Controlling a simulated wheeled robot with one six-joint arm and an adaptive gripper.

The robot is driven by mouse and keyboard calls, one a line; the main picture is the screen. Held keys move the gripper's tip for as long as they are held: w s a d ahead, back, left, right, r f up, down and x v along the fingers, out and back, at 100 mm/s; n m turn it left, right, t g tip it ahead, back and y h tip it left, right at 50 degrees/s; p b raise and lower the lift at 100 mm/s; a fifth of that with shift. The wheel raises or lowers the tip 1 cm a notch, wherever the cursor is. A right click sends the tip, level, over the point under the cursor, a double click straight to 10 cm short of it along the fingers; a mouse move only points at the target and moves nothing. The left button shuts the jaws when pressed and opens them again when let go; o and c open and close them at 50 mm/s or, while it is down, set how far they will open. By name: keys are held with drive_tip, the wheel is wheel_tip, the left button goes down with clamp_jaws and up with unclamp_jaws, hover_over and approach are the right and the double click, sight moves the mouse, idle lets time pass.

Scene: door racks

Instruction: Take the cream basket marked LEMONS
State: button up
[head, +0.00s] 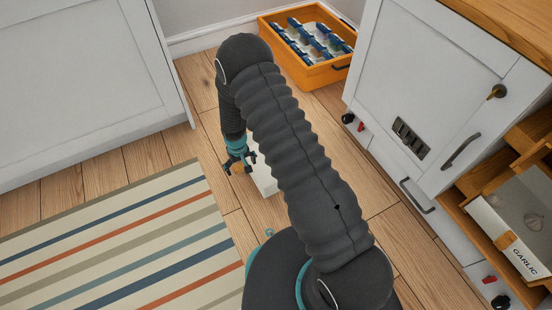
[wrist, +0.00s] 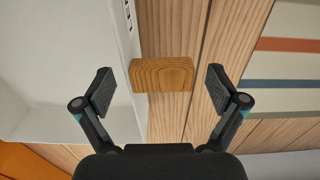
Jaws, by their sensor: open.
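A cream basket (head: 264,178) stands on the floor, largely hidden behind my arm in the head view. In the wrist view the basket (wrist: 60,70) fills the left side, with a wooden handle block (wrist: 162,74) sticking out from its wall. Dark lettering on that wall is cut off at the top edge, so I cannot read the full word. My gripper (head: 240,163) is open beside the basket. In the wrist view the handle lies between the spread fingers of my gripper (wrist: 160,92), with a gap visible on both sides.
A basket marked GARLIC (head: 489,222) sits in a wooden rack at the right. White cabinets (head: 420,90) with handles stand on the right. An orange crate (head: 299,66) with blue-and-white contents is at the back. A striped rug (head: 130,245) covers the left floor.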

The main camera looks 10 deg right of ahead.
drive_tip(key=shift+f, duration=0.1)
drive_tip(key=c, duration=1.5)
drive_tip(key=shift+c, duration=0.5)
